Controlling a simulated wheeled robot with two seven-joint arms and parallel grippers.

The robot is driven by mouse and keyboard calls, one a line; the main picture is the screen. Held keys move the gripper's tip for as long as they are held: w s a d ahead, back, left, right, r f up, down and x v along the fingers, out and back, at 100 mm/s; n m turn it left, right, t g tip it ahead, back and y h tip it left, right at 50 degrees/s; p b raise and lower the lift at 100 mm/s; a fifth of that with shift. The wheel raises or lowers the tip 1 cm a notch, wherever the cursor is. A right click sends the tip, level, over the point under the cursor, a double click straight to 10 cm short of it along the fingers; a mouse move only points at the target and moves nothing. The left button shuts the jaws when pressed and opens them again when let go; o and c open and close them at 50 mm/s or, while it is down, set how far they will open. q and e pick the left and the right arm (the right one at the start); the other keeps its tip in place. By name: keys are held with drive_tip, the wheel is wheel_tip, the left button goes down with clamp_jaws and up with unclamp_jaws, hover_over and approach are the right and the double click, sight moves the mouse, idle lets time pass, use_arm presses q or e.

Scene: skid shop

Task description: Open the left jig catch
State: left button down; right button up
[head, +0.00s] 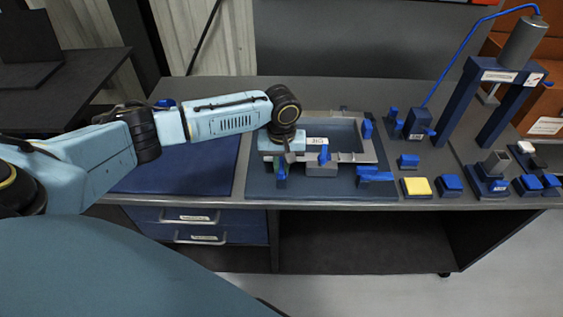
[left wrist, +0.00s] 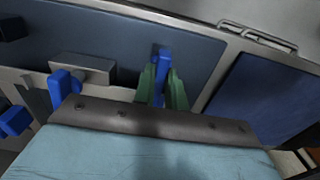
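The left jig catch (head: 281,172) is a small blue lever at the front left corner of the grey metal jig (head: 369,152). My left gripper (head: 283,163) is over that corner, reaching in from the left, and its arm hides part of the jig. In the left wrist view the blue catch (left wrist: 161,66) stands upright between the two green fingers (left wrist: 161,92), which sit close against both sides with no clear gap. Another blue catch (head: 324,154) stands on a grey block to the right; it also shows in the left wrist view (left wrist: 61,88). My right gripper is out of view.
A blue mat (head: 190,165) covers the bench left of the jig. To the right are a yellow-topped block (head: 416,187), several small blue parts and a blue press frame (head: 455,100). Drawers (head: 200,225) with handles are below the bench's left side.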

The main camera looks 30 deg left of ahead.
use_arm(q)
drive_tip(key=shift+r+n+p, duration=0.15)
drive_tip(key=shift+n+p, duration=0.25)
drive_tip(key=shift+p, duration=0.35)
drive_tip(key=n+p, duration=0.3)
drive_tip(key=p, duration=0.1)
drive_tip(key=shift+n+p, duration=0.4)
drive_tip(key=shift+p, duration=0.2)
